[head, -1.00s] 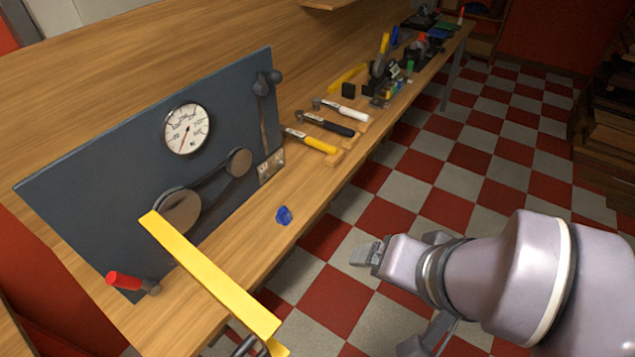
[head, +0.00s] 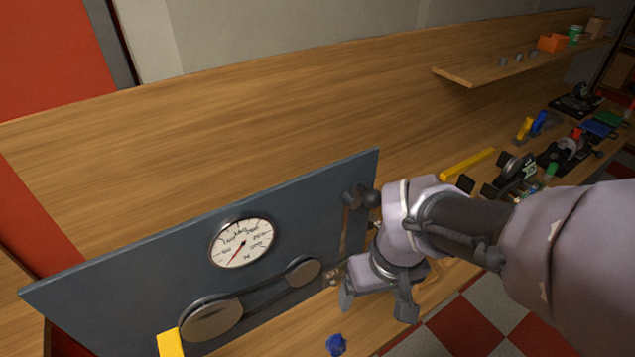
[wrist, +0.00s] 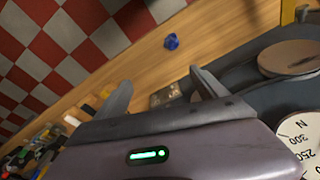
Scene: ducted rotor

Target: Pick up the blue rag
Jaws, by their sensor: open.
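The blue rag (head: 336,344) is a small crumpled lump on the wooden bench, at the bottom edge of the head view. It also shows in the wrist view (wrist: 171,41), on the bench beyond my fingers. My gripper (head: 377,303) is open and empty in the head view, above the bench, up and to the right of the rag. In the wrist view my gripper (wrist: 162,92) has its two fingers spread, with the rag seen apart from them, between and past their tips.
A dark panel (head: 120,305) with a gauge (head: 241,243) and belt pulleys (head: 211,320) stands behind the rag. A yellow bar (head: 171,343) is left of it. Tools crowd the bench to the right, below a shelf (head: 480,70). Checkered floor lies in front.

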